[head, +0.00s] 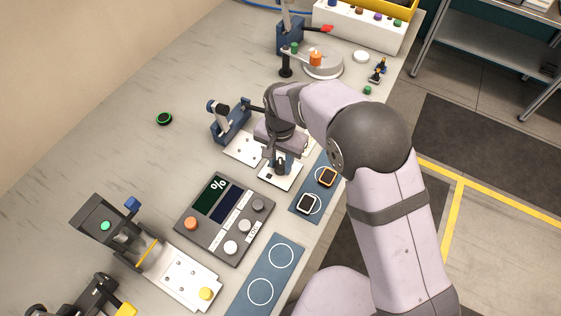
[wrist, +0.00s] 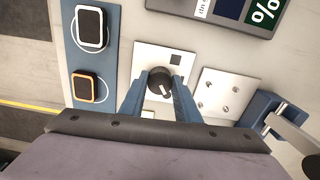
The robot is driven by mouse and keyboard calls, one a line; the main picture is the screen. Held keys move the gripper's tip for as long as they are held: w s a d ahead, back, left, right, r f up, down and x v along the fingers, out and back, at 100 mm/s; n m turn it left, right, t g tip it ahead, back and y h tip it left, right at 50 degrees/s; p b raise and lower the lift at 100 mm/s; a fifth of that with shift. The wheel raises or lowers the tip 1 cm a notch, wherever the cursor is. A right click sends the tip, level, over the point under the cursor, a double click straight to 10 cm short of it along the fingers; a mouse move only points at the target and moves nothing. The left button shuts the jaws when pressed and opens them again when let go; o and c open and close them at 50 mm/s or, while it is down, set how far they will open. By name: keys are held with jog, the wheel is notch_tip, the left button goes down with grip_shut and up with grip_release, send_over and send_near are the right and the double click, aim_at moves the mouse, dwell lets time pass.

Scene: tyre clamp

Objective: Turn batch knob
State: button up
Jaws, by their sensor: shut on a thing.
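The batch knob (wrist: 160,82) is a round black knob with a white pointer line, on a white square plate (wrist: 150,56) with a small dark square in one corner. The plate also shows in the head view (head: 270,177), where my gripper (head: 280,166) hides the knob. In the wrist view my gripper (wrist: 158,86) has its two blue fingers on either side of the knob, shut on it. The pointer line slants toward the lower right in that view.
A panel with a screen and knobs (head: 225,218) lies close by. A blue clamp fixture (head: 231,122) stands beside the gripper. A green-ringed black disc (head: 164,118) lies on open table.

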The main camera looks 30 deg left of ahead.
jog(key=n, duration=0.6)
jog(key=shift+b, duration=0.3)
jog(key=n, duration=1.1)
jog(key=shift+w+b, duration=0.1)
jog(key=shift+b, duration=0.25)
jog(key=n, duration=0.5)
jog(key=shift+n, duration=0.4)
jog(key=o, duration=1)
jog(key=shift+o, duration=0.2)
jog(key=shift+r, duration=0.1)
